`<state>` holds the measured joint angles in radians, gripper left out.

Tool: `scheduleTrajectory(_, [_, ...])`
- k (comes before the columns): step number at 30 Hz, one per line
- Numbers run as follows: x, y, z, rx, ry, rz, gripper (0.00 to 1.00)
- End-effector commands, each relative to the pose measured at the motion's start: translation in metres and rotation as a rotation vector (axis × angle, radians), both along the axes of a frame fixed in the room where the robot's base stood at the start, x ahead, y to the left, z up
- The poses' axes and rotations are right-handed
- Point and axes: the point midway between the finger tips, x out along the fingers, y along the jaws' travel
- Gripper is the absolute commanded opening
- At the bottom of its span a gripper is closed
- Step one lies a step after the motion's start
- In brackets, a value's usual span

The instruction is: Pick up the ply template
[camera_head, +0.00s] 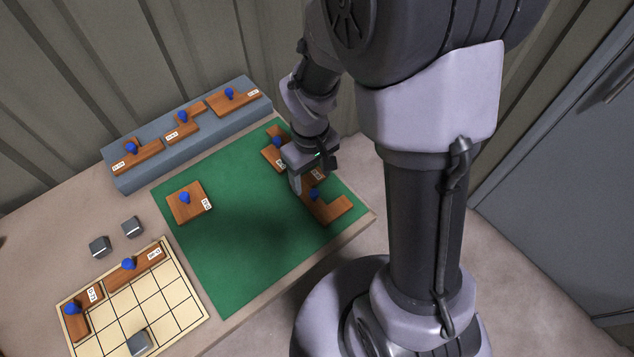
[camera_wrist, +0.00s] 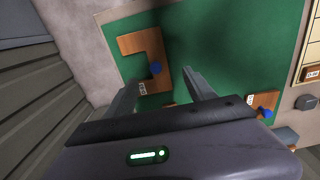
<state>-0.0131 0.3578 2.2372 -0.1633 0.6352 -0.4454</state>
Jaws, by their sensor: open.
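Several flat brown wooden templates with blue knobs and white labels are in view; I cannot tell which one the task means. A notched template (camera_head: 335,212) lies near the right edge of the green mat (camera_head: 235,255); it shows in the wrist view (camera_wrist: 131,43) with its knob. My gripper (camera_head: 312,176) is open and empty above the mat, and partly hides this template. In the wrist view, my fingers (camera_wrist: 160,80) point toward it, on either side of its knob end. Another template (camera_head: 270,155) lies behind my gripper, partly hidden. A squarish template (camera_head: 180,207) lies at the mat's left.
A blue-grey raised shelf (camera_head: 140,184) at the back carries several templates. A gridded board (camera_head: 170,297) at the front left holds two templates and a grey block (camera_head: 139,343). Two grey blocks (camera_head: 99,246) stand beside the mat. The mat's front middle is clear.

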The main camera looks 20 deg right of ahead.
Motion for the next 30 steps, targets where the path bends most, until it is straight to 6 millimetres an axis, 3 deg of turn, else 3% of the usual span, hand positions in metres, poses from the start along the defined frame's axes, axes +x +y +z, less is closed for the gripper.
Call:
scheduleTrajectory(1, [-0.001,0.0,-0.022,0.0,0.003,-0.001,0.64])
scheduleTrajectory(3, [-0.001,0.0,-0.039,0.0,0.003,-0.002,0.64])
scheduleTrajectory(11, [0.001,0.0,-0.066,0.0,0.0,-0.002,0.64])
scheduleTrajectory(18, [0.005,0.0,-0.111,0.0,0.0,-0.003,0.64])
scheduleTrajectory(24, [0.005,0.0,-0.109,0.0,-0.001,-0.003,0.64])
scheduleTrajectory(30, [0.005,0.0,-0.108,0.0,-0.001,-0.003,0.24])
